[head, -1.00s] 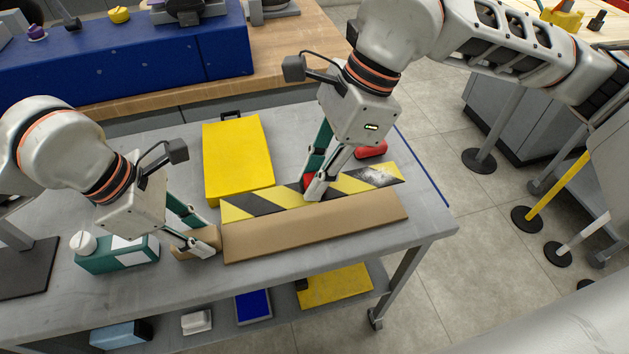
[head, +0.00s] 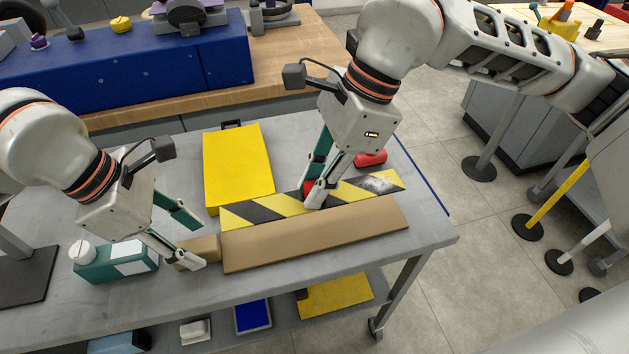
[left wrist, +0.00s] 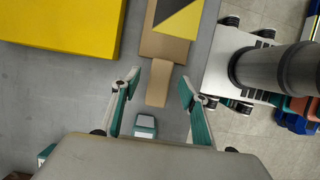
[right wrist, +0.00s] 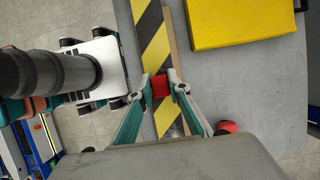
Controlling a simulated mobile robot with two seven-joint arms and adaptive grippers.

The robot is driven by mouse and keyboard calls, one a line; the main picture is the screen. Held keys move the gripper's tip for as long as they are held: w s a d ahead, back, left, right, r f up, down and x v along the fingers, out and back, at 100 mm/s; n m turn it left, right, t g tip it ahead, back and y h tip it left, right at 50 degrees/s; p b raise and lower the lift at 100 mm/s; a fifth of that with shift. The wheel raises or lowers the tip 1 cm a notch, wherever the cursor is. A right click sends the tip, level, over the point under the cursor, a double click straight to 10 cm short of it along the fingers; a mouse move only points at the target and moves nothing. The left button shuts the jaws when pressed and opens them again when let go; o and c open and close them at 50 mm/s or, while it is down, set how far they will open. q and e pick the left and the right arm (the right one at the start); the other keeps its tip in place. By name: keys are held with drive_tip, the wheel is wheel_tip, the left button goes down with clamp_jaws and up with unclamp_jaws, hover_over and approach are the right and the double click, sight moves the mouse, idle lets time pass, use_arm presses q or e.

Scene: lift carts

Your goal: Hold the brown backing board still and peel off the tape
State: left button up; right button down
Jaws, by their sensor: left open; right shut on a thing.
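The brown backing board (head: 315,239) lies flat on the grey cart top, with a narrow brown tab (head: 203,247) at its left end. Yellow-and-black striped tape (head: 345,190) runs along the board's far side and has a whitish scuffed patch near its right end. My left gripper (head: 199,245) is open, its fingers on either side of the tab; the left wrist view shows the tab (left wrist: 159,83) between them with gaps on both sides. My right gripper (head: 312,194) is shut on a small red piece (right wrist: 160,86) at the tape. Whether any tape is lifted I cannot tell.
A yellow case (head: 238,165) lies behind the tape. A green bottle (head: 117,262) with a white cap lies left of the tab. A red object (head: 371,158) sits behind the tape's right part. The cart's right end (head: 425,215) is clear.

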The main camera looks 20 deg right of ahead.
use_arm(q)
drive_tip(key=v, duration=0.9)
drive_tip(key=shift+r, duration=0.25)
